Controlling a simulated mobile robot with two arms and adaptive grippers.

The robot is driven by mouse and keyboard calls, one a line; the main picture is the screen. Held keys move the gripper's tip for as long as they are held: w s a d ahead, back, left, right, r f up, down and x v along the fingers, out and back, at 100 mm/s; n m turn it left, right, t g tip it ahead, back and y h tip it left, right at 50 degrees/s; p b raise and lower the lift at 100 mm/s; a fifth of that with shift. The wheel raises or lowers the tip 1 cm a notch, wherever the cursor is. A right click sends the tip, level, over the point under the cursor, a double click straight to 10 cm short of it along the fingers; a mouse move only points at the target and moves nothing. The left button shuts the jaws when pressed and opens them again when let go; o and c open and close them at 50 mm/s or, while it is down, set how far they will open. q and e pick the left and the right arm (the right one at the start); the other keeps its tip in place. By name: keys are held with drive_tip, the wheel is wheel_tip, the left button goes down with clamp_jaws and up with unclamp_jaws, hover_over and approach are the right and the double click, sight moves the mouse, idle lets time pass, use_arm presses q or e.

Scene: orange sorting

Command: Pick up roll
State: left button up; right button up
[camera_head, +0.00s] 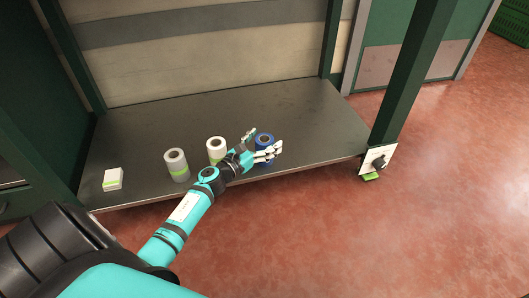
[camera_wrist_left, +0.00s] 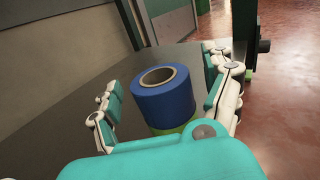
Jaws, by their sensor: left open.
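A blue roll (camera_head: 265,139) with a hollow centre stands upright on the dark metal shelf (camera_head: 290,105). In the left wrist view the blue roll (camera_wrist_left: 163,97) stands between the spread fingers, on top of something green that is mostly hidden. My left gripper (camera_head: 260,146) is open around the roll, and a gap shows between the left finger and the roll. The left gripper (camera_wrist_left: 165,105) also shows in the wrist view with its fingers on either side. A white roll (camera_head: 216,147) and a grey roll (camera_head: 175,162) stand to the left on the shelf. My right gripper is not in view.
A green post (camera_head: 412,75) rises at the shelf's right front corner. The shelf behind the rolls is clear. Red floor (camera_head: 400,220) lies in front.

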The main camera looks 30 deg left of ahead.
use_arm(q)
drive_tip(key=shift+c, duration=0.3)
drive_tip(key=c, duration=1.1)
drive_tip(key=shift+c, duration=0.7)
drive_tip(key=shift+r, duration=0.15)
